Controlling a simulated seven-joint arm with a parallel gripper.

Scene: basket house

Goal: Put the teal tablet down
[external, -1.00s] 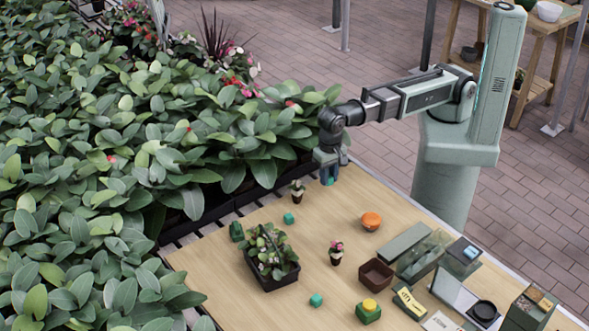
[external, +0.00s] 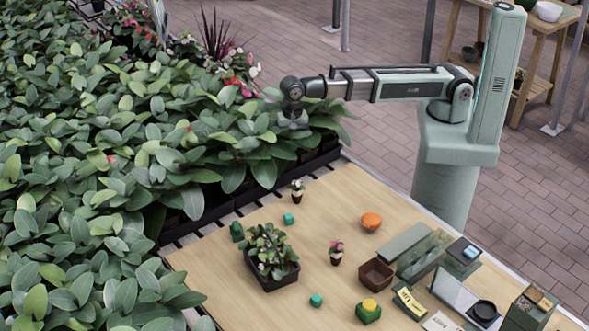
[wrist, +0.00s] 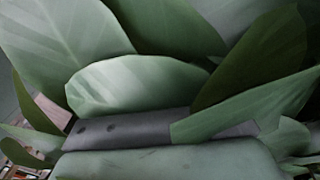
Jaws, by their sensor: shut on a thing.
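My gripper (external: 293,122) is out over the bed of leafy plants, left of my base, with its fingertips sunk among the leaves. It is shut on the teal tablet, which the leaves hide in both current views; a small teal piece showed at the jaws a second ago. In the wrist view, broad green leaves (wrist: 130,85) cover most of the picture, and the grey-green gripper body shows along the bottom.
The table (external: 330,205) has bare wood at its back corner. Dense foliage (external: 130,130) fills the left.

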